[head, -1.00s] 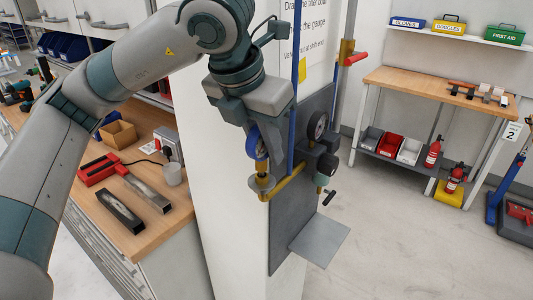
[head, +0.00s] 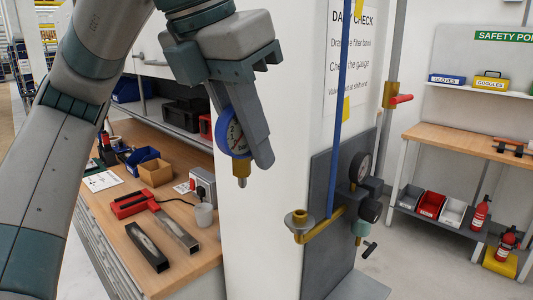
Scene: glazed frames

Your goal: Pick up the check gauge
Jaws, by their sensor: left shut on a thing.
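The check gauge (head: 226,131) has a blue rim, a white dial and a brass stem with a threaded grey tip. My left gripper (head: 254,145) is shut on it and holds it in the air, stem down, in front of the white column. The near finger hides part of the dial. The brass fitting (head: 299,220) on the brass pipe stands open below and to the right, apart from the stem tip. My right gripper is not in view.
A dark panel (head: 325,183) carries a second, black gauge (head: 359,167) and a blue pipe (head: 341,110). A wooden workbench (head: 120,222) at left holds a cup, metal blocks and a red tool. A shelf table (head: 460,139) stands at right.

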